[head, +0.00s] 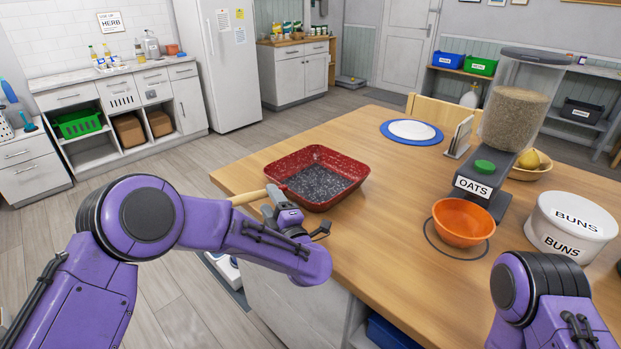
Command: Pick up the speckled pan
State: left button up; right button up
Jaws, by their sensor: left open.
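The speckled pan (317,178) sits on the wooden table near its left corner. It is square and red, with a dark speckled inside and a light wooden handle pointing left, past the table edge. My left gripper (290,214) is open and just in front of the pan, close to the root of the handle. It covers part of the handle and the near rim. I cannot tell whether it touches the pan. My right arm shows at the lower right, but its gripper is out of the picture.
An orange bowl (462,222) stands right of the pan, before the oats dispenser (481,180). A white buns tub (570,228) is at the right. A white plate on a blue mat (386,131) lies at the back. The table middle is clear.

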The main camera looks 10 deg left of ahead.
aim_at(260, 194)
pick_arm(q)
jog(key=a+p, duration=0.1)
jog(key=w+a+r, duration=0.1)
jog(key=shift+a+r+p, duration=0.2)
jog(key=shift+a+p, duration=0.2)
jog(key=w, duration=0.1)
jog(key=w+a, duration=0.1)
jog(key=w+f, duration=0.1)
jog(key=shift+w+a, duration=0.2)
jog(key=shift+a, duration=0.2)
jog(key=shift+s+d+r, duration=0.1)
jog(key=shift+s+r, duration=0.1)
jog(key=shift+s, duration=0.1)
jog(key=c, duration=0.6)
grip_shut()
jog(key=shift+w+f, duration=0.1)
pick_arm(e)
jog(key=r, duration=0.1)
jog(key=s+r, duration=0.1)
jog(key=shift+r, duration=0.4)
